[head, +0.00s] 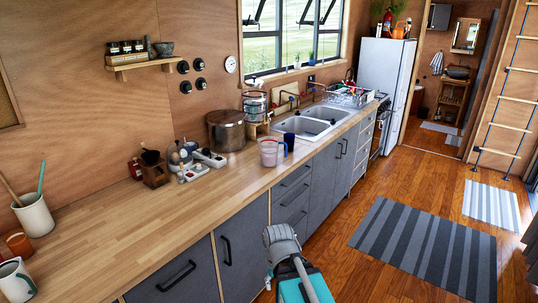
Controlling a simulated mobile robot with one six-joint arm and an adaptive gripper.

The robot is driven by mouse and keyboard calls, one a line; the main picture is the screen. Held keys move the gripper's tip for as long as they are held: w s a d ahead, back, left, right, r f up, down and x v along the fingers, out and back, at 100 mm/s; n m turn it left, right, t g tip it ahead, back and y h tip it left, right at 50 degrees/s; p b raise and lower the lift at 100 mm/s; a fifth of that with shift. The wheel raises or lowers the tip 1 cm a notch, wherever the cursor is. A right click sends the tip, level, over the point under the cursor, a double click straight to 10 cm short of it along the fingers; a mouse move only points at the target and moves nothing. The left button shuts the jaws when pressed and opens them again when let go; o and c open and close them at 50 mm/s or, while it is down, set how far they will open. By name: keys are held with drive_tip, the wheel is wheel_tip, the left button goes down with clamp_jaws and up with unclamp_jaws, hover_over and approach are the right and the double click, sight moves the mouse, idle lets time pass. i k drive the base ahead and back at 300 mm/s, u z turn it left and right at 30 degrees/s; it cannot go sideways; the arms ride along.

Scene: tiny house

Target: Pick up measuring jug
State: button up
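The measuring jug (269,153) is a see-through jug with pinkish-red markings. It stands upright near the front edge of the wooden counter, left of the sink. A dark blue cup (289,142) stands close to its right. Part of my grey and teal arm shows at the bottom middle, in front of the drawers and below the counter top. My gripper's fingers do not show, so I cannot see whether they are open or shut.
The counter (120,228) further left is mostly bare. A striped rug (425,245) lies on the open floor.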

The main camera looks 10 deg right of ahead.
sight(268, 146)
drive_tip(key=z, duration=0.05)
drive_tip(key=i, duration=1)
drive_tip(key=u, duration=0.05)
